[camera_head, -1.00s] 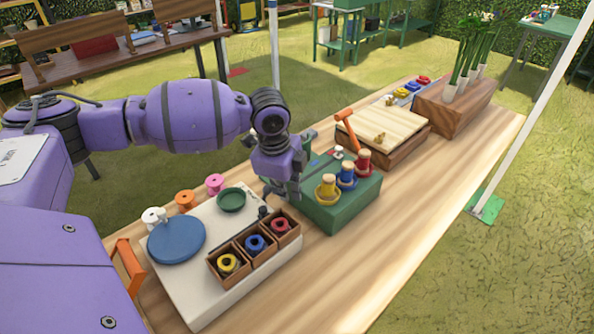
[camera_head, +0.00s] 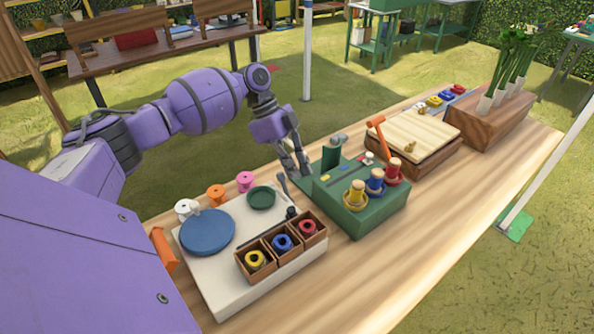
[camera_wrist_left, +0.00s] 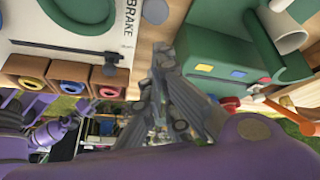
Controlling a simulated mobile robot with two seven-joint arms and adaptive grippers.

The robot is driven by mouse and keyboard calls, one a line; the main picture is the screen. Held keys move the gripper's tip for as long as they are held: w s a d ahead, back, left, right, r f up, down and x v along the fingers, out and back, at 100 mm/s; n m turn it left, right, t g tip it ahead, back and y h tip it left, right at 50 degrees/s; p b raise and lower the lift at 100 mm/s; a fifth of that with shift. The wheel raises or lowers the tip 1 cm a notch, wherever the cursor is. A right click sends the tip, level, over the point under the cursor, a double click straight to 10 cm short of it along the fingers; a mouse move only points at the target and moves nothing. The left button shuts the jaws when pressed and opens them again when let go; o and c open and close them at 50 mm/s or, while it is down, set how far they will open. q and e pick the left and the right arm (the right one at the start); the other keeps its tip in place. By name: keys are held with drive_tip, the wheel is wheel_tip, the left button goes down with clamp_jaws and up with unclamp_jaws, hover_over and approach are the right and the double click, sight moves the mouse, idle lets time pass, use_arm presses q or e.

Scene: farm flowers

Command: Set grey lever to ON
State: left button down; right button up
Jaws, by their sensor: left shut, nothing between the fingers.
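A green box (camera_head: 372,217) on the wooden table has a dark slot and blue and yellow marks on top; it also shows in the left wrist view (camera_wrist_left: 205,50). An upright green plate (camera_head: 331,160) with a grey cylindrical piece (camera_head: 339,138) stands at its back. A small pale knob (camera_head: 369,158) sits on the box. I cannot tell which piece is the task's grey lever, and no ON label is readable. My left gripper (camera_head: 302,166) is shut and empty, just left of the box, apart from the plate.
Red, blue and yellow spools (camera_head: 375,180) stand on the box's front. Left of it, a white board (camera_head: 225,272) bears a blue disc (camera_head: 208,232) and a wooden tray (camera_head: 240,262) of rings. An orange handle (camera_head: 377,136) stands behind. The table's front strip is clear.

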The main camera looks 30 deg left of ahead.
use_arm(q)
drive_tip(key=v, duration=1.3)
drive_tip(key=shift+d+r+p, duration=0.25)
drive_tip(key=shift+r+p, duration=0.1)
drive_tip(key=shift+p, duration=0.05)
idle(0.5)
